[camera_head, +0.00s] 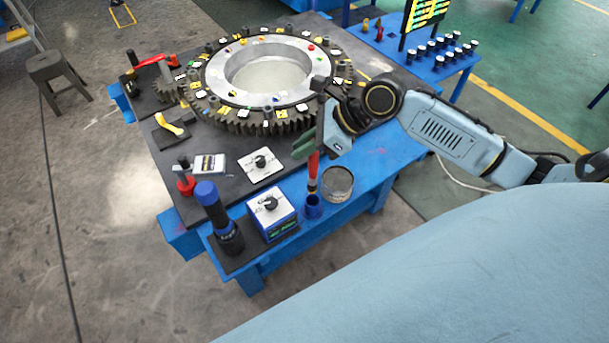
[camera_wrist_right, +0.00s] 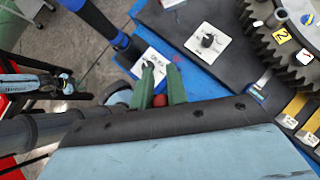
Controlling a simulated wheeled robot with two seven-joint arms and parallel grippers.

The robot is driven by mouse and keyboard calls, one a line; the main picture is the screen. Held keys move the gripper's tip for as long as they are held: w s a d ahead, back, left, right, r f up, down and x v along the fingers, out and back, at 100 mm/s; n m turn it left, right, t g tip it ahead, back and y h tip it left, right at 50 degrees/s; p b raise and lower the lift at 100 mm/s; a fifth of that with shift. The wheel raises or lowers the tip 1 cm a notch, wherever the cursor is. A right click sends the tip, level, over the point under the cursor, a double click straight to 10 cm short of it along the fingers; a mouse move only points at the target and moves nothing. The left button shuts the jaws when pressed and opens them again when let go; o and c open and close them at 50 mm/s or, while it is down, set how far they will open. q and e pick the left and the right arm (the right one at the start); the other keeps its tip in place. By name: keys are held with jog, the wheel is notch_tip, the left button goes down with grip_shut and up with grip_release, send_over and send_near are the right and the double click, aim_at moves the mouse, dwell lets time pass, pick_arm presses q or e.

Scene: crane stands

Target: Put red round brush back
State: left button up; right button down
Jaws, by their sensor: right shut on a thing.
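The red round brush (camera_head: 313,168) is upright in my right gripper (camera_head: 306,146), whose green fingers are shut on it. Its lower end is at the mouth of a small blue round holder (camera_head: 313,207) on the blue table's front shelf. I cannot tell whether the end is inside the holder or just above it. In the right wrist view, the red end of the brush (camera_wrist_right: 160,100) shows between the green fingers (camera_wrist_right: 160,82). My left gripper is not in view.
Beside the holder stand a metal cup (camera_head: 338,184), a blue box with a knob (camera_head: 271,215) and a dark blue torch (camera_head: 218,215). A large gear ring (camera_head: 222,90) lies behind on the table. A white knob plate (camera_head: 260,164) lies nearer.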

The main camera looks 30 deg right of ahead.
notch_tip(320, 180, down, 9)
jog(key=shift+s+f+b, duration=0.15)
jog(key=shift+s+b, duration=0.05)
jog(key=shift+b, duration=0.15)
jog(key=c, duration=1.4)
grip_release()
jog(key=shift+f, duration=0.1)
jog(key=v, duration=1.2)
